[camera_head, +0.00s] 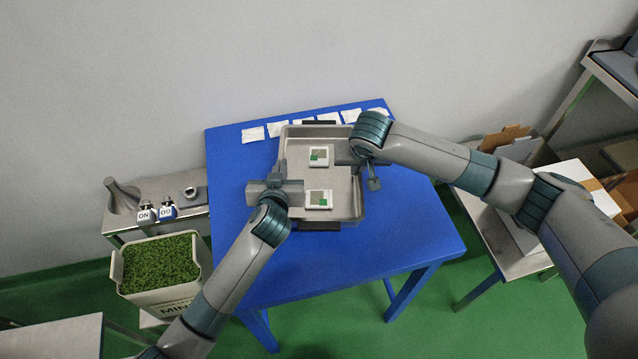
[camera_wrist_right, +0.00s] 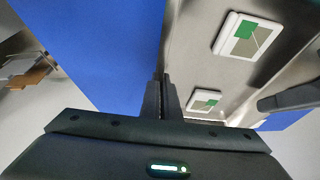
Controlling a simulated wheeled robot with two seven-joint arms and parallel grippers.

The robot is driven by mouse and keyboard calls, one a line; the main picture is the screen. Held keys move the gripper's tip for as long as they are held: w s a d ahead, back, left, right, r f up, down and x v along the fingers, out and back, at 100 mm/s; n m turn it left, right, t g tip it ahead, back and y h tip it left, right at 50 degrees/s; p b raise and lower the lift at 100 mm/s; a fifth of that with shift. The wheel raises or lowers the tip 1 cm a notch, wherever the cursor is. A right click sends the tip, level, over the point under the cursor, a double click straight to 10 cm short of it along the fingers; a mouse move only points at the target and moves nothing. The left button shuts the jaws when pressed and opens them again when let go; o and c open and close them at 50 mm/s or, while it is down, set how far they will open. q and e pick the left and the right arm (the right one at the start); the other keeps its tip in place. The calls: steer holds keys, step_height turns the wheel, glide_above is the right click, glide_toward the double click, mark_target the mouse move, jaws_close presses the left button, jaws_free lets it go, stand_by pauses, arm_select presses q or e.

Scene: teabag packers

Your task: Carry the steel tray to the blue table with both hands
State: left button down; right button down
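The steel tray (camera_head: 336,177) is over the blue table (camera_head: 405,235), within its outline; I cannot tell whether it rests on the top or hangs just above it. Two white square packs with green patches, the far pack (camera_head: 318,156) and the near pack (camera_head: 319,199), lie in it. My left gripper (camera_head: 277,178) is at the tray's left wall, its fingers close together on the rim. My right gripper (camera_wrist_right: 162,92) has its fingers close together on the right wall; its body partly hides that wall in the head view.
Several white teabags (camera_head: 253,134) lie in a row along the table's back edge. A bin of green leaves (camera_head: 160,264) and a steel bench (camera_head: 190,184) stand left. Cardboard boxes (camera_head: 505,142) and a low steel table (camera_head: 520,262) stand right. The table's front right is clear.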

arm_select(q)
steer(key=shift+f+b, duration=0.35)
steer(key=shift+f, duration=0.2)
arm_select(e)
steer(key=shift+f, duration=0.5)
arm_select(q)
steer(key=c, duration=2.4)
jaws_free()
steer(key=shift+f, duration=0.15)
steer(key=shift+c, duration=0.2)
arm_select(e)
steer(key=c, duration=2.4)
jaws_free()
steer(key=shift+d+f, duration=0.1)
steer(key=shift+f, duration=0.05)
steer(key=shift+c, duration=0.2)
arm_select(q)
steer(key=o, duration=0.4)
arm_select(e)
steer(key=o, duration=0.4)
arm_select(q)
steer(key=v, duration=1.2)
arm_select(e)
steer(key=shift+r, duration=0.25)
steer(key=v, duration=1.1)
steer(key=shift+s+r, duration=0.25)
steer(key=shift+r, duration=0.05)
